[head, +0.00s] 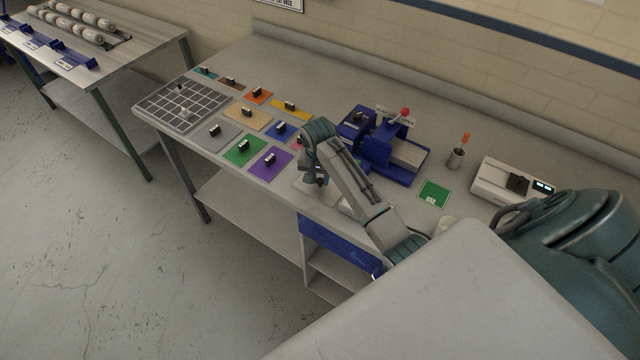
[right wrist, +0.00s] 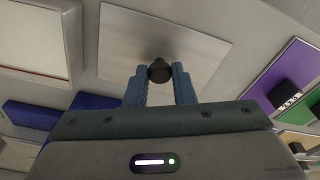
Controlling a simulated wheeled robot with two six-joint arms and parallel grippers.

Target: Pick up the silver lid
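A pale, silver-looking lid (right wrist: 128,45) with a dark knob (right wrist: 160,70) lies below my right gripper in the right wrist view. In the head view my right gripper (head: 317,182) points down over it near the table's front edge, and the arm hides most of the lid. In the right wrist view the gripper's two blue fingers (right wrist: 160,78) stand close on both sides of the knob, with no clear gap, and appear shut on it. The lid looks flat at or near the tabletop. My left gripper is not in view.
A purple lid (head: 277,164), a green lid (head: 238,154) and a grey lid (head: 207,137) lie to the left, with several others behind. A blue fixture (head: 372,150) stands behind the arm.

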